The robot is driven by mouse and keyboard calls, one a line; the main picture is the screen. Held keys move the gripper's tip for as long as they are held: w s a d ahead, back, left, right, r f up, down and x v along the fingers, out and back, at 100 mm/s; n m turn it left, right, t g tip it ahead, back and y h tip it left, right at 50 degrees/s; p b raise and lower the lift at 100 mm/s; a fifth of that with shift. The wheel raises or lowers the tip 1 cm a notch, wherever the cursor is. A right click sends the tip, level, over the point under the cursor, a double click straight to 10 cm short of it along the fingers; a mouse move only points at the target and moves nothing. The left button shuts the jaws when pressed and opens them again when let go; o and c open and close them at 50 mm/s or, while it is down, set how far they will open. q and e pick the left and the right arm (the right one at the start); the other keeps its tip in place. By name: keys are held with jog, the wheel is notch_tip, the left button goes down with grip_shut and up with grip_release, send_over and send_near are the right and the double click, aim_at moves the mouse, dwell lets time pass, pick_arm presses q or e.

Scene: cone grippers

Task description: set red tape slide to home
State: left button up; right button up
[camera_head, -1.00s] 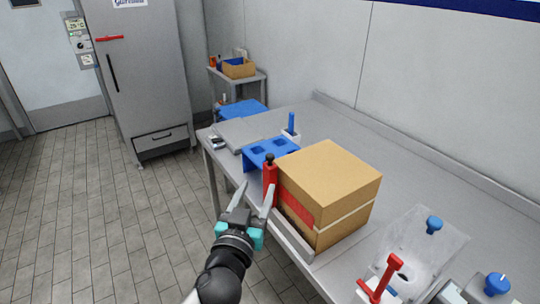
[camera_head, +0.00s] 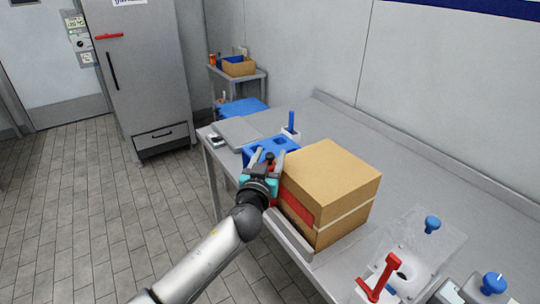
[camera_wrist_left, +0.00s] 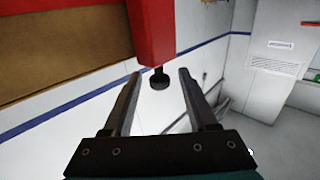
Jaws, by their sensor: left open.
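The red tape slide is a red upright piece with a black knob (camera_head: 269,157), beside the left face of the cardboard box (camera_head: 330,180). In the head view my left arm mostly covers its red body. In the left wrist view the red post (camera_wrist_left: 154,30) comes down from the top, ending in the black knob (camera_wrist_left: 159,80). My left gripper (camera_head: 268,158) is open. In the wrist view its two fingers (camera_wrist_left: 159,76) lie on either side of the knob, with gaps on both sides. A red band (camera_head: 297,208) shows on the box's side. My right gripper is not in view.
A blue holder (camera_head: 258,148) stands just behind the gripper, close to the slide. A blue-handled item (camera_head: 291,125) stands behind it. A red lever (camera_head: 382,276) and blue knobs (camera_head: 433,223) are at the right front.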

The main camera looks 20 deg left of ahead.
pick_arm(q)
jog(key=shift+w, duration=0.25)
jog(key=shift+c, duration=0.3)
grip_shut()
dwell(1.0)
